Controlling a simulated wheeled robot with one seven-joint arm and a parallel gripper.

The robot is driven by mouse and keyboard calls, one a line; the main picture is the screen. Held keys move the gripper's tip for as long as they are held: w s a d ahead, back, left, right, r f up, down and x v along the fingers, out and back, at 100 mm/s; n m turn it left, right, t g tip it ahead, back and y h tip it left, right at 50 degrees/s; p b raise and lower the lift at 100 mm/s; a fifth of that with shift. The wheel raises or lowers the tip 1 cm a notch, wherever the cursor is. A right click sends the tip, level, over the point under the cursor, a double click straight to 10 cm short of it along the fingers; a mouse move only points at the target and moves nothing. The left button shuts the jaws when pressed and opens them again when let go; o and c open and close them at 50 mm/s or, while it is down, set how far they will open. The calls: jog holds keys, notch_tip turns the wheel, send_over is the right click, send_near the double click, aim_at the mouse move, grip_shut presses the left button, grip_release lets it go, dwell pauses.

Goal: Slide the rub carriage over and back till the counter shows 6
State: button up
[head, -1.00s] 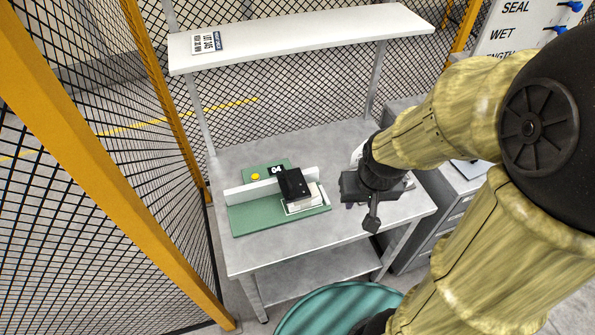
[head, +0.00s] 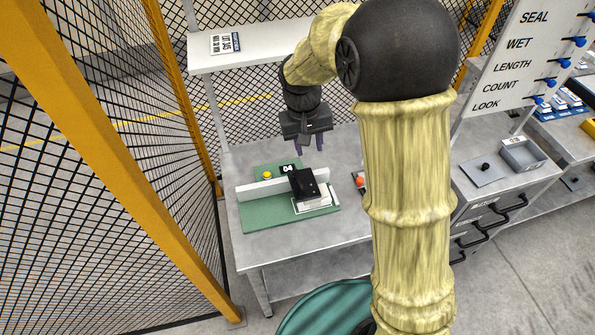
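The rub tester is a green base (head: 262,222) on the grey table, with a white rail (head: 262,188) across it. The black rub carriage (head: 305,183) sits at the right part of the rail, over a white block (head: 316,197). The counter (head: 288,168) behind the rail reads 04. A yellow button (head: 267,174) is left of the counter. My gripper (head: 308,145) hangs above and behind the carriage, pointing down, apart from it. Its two fingers look spread with nothing between them.
An orange-red knob (head: 361,182) shows right of the tester, partly behind my arm. A shelf (head: 255,43) runs above the table's back. A mesh fence with a yellow post (head: 130,190) stands at left. Drawers (head: 495,215) are at right.

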aim_at(299, 178)
jog(key=w+a+h, duration=0.1)
jog(key=w+a, duration=0.1)
jog(key=a, duration=0.4)
jog(key=shift+w+r+n, duration=0.15)
jog(key=shift+w+n, duration=0.15)
jog(key=shift+w, duration=0.1)
jog(key=p+x, duration=0.4)
jog(key=x, duration=1.3)
jog(key=shift+s+f, duration=0.15)
jog(key=shift+f, duration=0.1)
jog(key=shift+c, duration=0.4)
grip_shut()
